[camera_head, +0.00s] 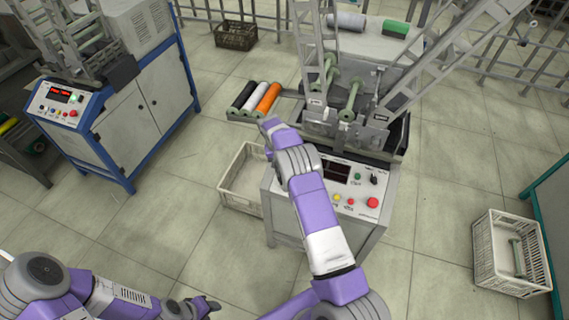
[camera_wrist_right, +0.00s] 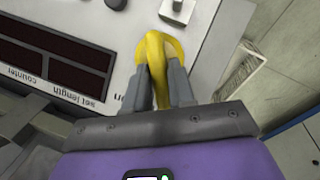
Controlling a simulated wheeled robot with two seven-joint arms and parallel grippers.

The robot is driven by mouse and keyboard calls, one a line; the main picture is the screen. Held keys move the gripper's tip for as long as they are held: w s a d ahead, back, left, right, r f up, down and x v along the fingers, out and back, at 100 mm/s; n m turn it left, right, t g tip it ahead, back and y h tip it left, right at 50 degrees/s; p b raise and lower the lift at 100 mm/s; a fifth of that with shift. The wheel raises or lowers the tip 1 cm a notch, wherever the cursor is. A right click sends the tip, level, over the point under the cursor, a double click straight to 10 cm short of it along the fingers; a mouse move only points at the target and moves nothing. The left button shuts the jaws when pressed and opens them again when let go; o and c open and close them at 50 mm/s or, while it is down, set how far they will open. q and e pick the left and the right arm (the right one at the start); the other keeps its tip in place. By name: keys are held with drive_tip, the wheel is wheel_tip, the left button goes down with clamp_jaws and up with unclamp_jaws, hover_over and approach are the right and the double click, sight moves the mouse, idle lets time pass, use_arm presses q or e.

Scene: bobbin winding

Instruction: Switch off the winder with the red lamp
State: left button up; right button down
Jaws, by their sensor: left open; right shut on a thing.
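The near winder's control panel (camera_head: 355,192) has a dark display (camera_head: 335,171), a black switch (camera_head: 374,179) and a red button (camera_head: 372,203). The left winder's panel (camera_head: 62,104) has lit red digits and small buttons. In the wrist view my right gripper (camera_wrist_right: 159,88) is shut on a yellow piece (camera_wrist_right: 156,55) at the panel, beside the dark display (camera_wrist_right: 50,65). My left gripper (camera_head: 208,304) is open, low and away from both winders.
An empty-looking crate (camera_head: 232,201) stands on the floor left of the near winder. A tray of bobbins (camera_head: 243,114) is behind it. Another crate (camera_head: 485,250) stands at right.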

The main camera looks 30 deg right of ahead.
idle(0.4)
drive_tip(key=c, duration=1)
unclamp_jaws()
drive_tip(key=shift+c, duration=0.2)
drive_tip(key=p+v, duration=0.2)
drive_tip(key=v, duration=0.5)
drive_tip(key=shift+r, duration=0.3)
drive_tip(key=shift+a, duration=0.15)
